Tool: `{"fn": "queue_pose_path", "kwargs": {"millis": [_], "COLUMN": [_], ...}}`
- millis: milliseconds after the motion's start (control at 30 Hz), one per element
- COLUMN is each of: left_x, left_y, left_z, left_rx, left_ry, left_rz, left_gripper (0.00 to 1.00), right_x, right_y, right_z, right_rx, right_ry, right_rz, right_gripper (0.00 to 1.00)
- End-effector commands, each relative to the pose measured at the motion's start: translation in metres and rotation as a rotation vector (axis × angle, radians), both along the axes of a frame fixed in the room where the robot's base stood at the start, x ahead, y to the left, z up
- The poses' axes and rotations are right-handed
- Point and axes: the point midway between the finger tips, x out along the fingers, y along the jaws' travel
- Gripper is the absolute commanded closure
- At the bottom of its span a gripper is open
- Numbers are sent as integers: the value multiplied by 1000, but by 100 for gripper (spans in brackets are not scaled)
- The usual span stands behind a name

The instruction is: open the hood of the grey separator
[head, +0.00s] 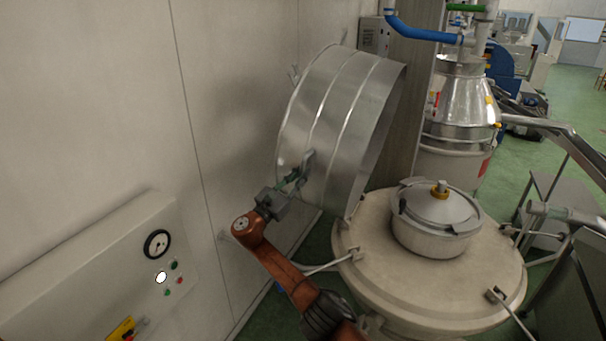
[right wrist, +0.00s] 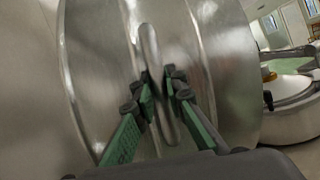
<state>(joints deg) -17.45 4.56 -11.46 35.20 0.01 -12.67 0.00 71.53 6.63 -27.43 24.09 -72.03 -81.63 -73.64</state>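The grey separator's round cream top (head: 375,225) is at the lower right of the head view. Its hood (head: 335,120), a wide shiny metal drum, stands tipped up on edge at the left rim, leaning toward the wall. The separator's inner bowl (head: 437,215), with a brass nut on top, is uncovered. My right gripper (head: 285,188) is at the handle (head: 306,168) on the outside of the hood. In the right wrist view its fingers (right wrist: 160,88) lie on both sides of the handle (right wrist: 152,55) and appear closed on it. My left gripper is not in view.
A pale wall (head: 100,90) runs close behind the hood on the left. A control panel (head: 135,260) with a gauge and buttons is at the lower left. Another steel separator (head: 460,105) with a blue pipe stands behind. Green floor shows at the upper right.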

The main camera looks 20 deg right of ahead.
Motion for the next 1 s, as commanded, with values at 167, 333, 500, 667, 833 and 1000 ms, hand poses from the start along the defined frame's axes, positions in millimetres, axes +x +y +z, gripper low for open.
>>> {"fn": "queue_pose_path", "kwargs": {"millis": [167, 333, 500, 667, 833, 1000], "left_x": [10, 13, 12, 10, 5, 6], "left_y": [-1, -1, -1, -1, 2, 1], "left_z": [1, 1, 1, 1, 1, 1], "left_rx": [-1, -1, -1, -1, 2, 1], "left_ry": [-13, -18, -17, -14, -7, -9], "left_rz": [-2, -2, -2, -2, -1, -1], "left_gripper": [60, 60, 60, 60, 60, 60], "right_x": [0, 0, -1, -1, -1, -8], "right_y": [0, 0, -2, -3, -3, 12], "right_z": [-1, -1, -1, -1, -1, -7], "right_rx": [3, 2, 2, 2, 3, 2], "right_ry": [1, 0, 1, 0, 0, 0], "right_rz": [1, 1, -1, -3, -3, 0], "right_gripper": [77, 70, 70, 70, 70, 70]}}
